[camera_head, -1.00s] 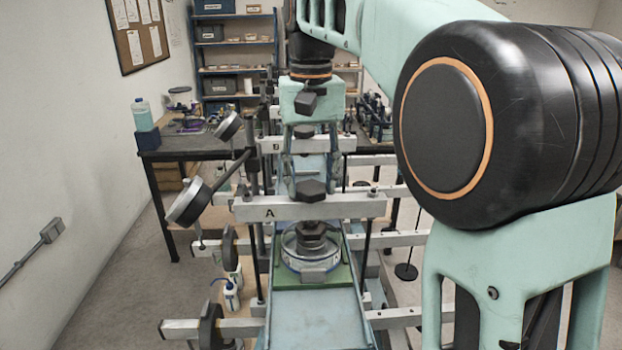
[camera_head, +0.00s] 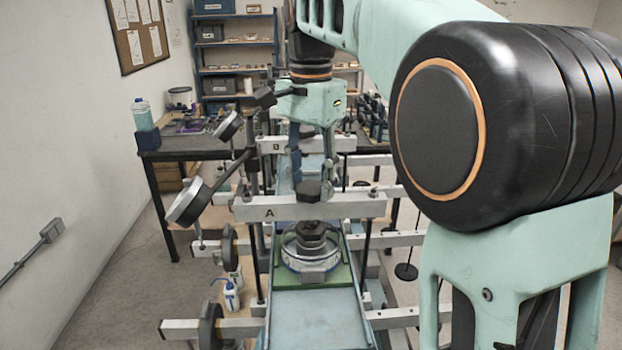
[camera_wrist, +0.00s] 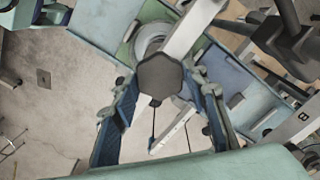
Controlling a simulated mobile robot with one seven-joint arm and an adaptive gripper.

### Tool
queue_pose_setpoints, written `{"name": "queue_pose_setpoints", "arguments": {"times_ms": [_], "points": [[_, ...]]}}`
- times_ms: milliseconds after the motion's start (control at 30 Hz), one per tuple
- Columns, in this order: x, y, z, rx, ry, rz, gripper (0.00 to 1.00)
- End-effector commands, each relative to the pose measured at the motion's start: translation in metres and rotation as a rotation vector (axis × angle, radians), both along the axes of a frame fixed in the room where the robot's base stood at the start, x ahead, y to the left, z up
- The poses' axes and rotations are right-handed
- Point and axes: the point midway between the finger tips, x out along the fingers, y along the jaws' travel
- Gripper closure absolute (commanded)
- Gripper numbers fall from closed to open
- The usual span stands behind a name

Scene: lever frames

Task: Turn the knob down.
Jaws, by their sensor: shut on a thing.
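The black faceted knob (camera_head: 307,192) stands on top of the white crossbeam marked A (camera_head: 355,205). In the wrist view, the knob (camera_wrist: 160,77) shows its top face between my two fingers. My gripper (camera_head: 311,178) points down from above, with a finger on either side of the knob; it also shows in the wrist view (camera_wrist: 162,92). It is shut on the knob. Below the beam, a dark stem and block (camera_head: 311,235) stand over a round clear-walled dish (camera_head: 292,262). The exact finger contact is small in the head view.
A second beam marked B (camera_head: 340,144) lies behind. Upright rods (camera_head: 368,240) flank the rig. A small white bottle (camera_head: 231,296) stands lower left. A workbench (camera_head: 195,148) is at the back left.

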Motion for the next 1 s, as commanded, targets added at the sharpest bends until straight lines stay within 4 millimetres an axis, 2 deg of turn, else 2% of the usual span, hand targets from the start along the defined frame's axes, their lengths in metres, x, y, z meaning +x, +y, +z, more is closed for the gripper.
{"name": "queue_pose_setpoints", "arguments": {"times_ms": [300, 733, 767, 900, 1000], "points": [[0.0, 0.0001, 0.0, 0.0, 0.0, -0.08, 0.83], [0.0001, -0.0001, 0.0, 0.0, 0.0, -0.089, 0.83], [0.0001, -0.0001, 0.0, 0.0, 0.0, -0.089, 0.57], [0.0001, -0.0001, 0.0, 0.0, 0.0, -0.088, 0.42], [0.0001, -0.0001, 0.0, 0.0, 0.0, -0.088, 0.41]]}}
